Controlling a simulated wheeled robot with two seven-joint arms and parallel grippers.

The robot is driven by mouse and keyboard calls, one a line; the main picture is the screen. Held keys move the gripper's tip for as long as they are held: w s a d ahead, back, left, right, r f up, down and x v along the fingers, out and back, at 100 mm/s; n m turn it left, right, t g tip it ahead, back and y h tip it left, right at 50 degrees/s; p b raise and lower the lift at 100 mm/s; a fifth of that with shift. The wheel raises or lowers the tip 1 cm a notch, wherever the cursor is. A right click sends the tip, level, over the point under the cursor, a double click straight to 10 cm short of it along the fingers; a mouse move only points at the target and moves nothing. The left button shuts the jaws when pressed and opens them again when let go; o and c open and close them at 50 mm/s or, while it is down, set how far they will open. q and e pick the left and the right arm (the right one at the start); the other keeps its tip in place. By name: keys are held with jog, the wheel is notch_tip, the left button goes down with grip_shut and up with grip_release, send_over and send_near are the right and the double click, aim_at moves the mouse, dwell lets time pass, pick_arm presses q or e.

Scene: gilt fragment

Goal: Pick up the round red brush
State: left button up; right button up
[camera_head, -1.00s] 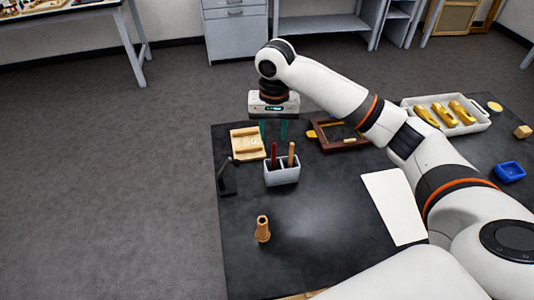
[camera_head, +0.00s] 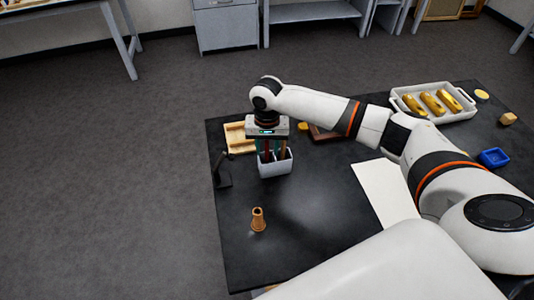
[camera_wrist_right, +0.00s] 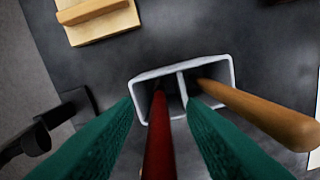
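The round red brush stands in the left compartment of a pale two-part holder (camera_head: 275,168); in the right wrist view its red handle (camera_wrist_right: 160,140) points up toward the camera. The holder's rim shows there too (camera_wrist_right: 153,75). A brown wooden handle (camera_wrist_right: 262,112) leans out of the right compartment. My right gripper (camera_head: 271,150) is above the holder, pointing down. In the right wrist view its green fingers (camera_wrist_right: 162,104) are open, one on each side of the red handle, with gaps visible. The brush's lower end is hidden in the holder. My left gripper is out of view.
A wooden block piece (camera_head: 239,138) lies behind the holder, and a black stand (camera_head: 222,172) is at its left. A small brown cone-like piece (camera_head: 258,219) stands in front.

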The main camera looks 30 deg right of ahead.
jog(key=shift+f, duration=0.35)
grip_shut()
jog(key=shift+r, duration=0.15)
notch_tip(320, 180, up, 10)
jog(key=shift+f+b, duration=0.1)
jog(key=shift+b, duration=1)
